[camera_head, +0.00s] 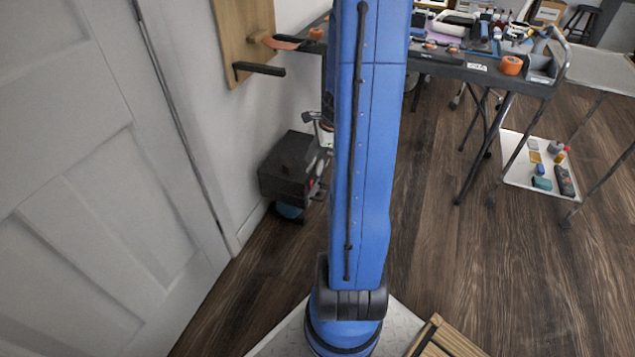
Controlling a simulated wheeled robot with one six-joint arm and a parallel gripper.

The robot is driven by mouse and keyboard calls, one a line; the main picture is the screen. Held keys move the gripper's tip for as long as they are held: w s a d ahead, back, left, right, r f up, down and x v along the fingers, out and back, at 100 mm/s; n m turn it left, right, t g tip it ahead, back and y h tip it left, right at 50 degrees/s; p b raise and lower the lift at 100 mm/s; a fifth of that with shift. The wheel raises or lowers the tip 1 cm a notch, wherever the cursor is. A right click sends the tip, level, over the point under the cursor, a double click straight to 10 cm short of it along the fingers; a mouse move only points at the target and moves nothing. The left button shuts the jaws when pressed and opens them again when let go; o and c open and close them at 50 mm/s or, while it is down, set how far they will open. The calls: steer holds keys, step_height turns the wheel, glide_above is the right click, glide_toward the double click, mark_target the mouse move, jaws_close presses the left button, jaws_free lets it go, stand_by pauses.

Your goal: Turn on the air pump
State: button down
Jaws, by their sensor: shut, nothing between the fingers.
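The air pump (287,166) appears to be the dark box unit on the floor by the wall, left of my blue arm. A black and silver part that looks like my gripper (322,133) shows at the arm's left edge, near the pump's upper right. It is mostly hidden behind the arm. It is shut and empty. I cannot tell whether it touches the pump.
A white door (90,180) and wall stand on the left. A wooden wall board (245,42) with a black bar is above the pump. A cluttered workbench (470,72) is at the back right, with a white tray (515,178) of small items below.

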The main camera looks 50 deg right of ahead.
mark_target(311, 185)
steer(key=s+d+f+m, duration=0.4)
steer(key=d+f+m, duration=0.2)
steer(key=d+f, duration=0.3)
steer(key=shift+s+f, duration=0.4)
steer(key=shift+f, duration=0.2)
steer(key=shift+a+f, duration=0.1)
steer(key=w+a+f, duration=0.3)
steer(key=w+f, duration=0.4)
steer(key=f, duration=0.1)
steer(key=shift+f, duration=0.25)
steer(key=shift+w, duration=0.2)
